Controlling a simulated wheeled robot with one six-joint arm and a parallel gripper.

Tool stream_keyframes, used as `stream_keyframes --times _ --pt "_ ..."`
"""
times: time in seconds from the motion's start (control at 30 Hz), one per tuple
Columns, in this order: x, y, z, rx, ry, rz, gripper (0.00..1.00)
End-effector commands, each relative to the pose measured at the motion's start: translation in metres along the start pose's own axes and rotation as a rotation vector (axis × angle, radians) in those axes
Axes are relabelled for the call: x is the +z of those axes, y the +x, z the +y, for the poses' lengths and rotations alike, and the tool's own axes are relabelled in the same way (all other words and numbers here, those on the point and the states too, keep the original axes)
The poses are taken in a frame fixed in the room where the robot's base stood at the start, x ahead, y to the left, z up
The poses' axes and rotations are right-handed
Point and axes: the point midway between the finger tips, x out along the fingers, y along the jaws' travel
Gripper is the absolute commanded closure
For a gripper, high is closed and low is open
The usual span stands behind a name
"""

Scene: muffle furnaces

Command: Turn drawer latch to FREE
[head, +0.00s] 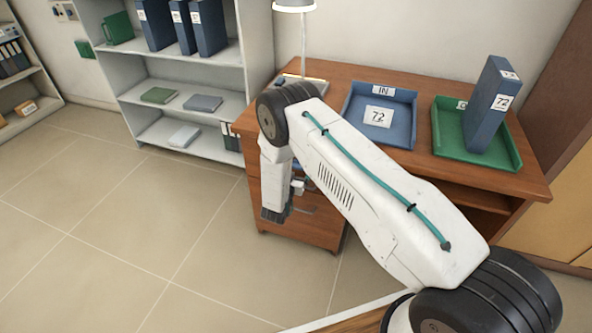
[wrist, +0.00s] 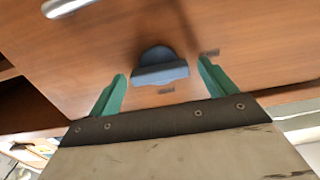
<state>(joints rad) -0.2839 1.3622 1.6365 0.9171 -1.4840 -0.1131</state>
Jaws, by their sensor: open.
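The drawer latch (wrist: 160,68) is a blue-grey knob with a rounded disc and a raised straight bar on the wooden drawer front (wrist: 110,45). In the wrist view the bar lies nearly level in the picture. In the head view my gripper (head: 275,213) is at the desk's drawer unit (head: 325,231); the latch is hidden there.
A metal drawer handle (wrist: 68,6) is at the wrist view's top left. On the desk (head: 340,76) are a blue IN tray (head: 401,131) and a green tray (head: 505,139) holding a blue binder (head: 487,105). A shelf unit (head: 190,68) stands left. The floor (head: 120,230) is clear.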

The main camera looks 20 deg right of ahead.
Motion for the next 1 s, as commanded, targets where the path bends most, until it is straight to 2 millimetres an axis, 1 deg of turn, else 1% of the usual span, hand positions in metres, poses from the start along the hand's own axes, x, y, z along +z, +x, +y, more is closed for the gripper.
stream_keyframes --times 0.03,0.07,0.1,0.17,0.43,0.57,0.77,1.0 --pt "0.0 -0.0001 0.0 0.0 0.0 0.0 0.25" --pt "0.0001 -0.0002 0.0 0.0 0.0 0.0 0.33" --pt "0.0001 -0.0002 0.0 0.0 0.0 0.0 0.44" --pt "0.0001 -0.0003 0.0 0.0 0.0 0.0 0.61" --pt "0.0002 -0.0004 0.0002 0.0 0.012 -0.001 0.61" --pt "0.0002 -0.0004 0.0005 0.001 0.049 -0.001 0.61" --pt "0.0004 -0.0004 0.0011 0.001 0.168 -0.001 0.61" --pt "0.0007 -0.0003 0.002 0.001 0.383 -0.001 0.61"
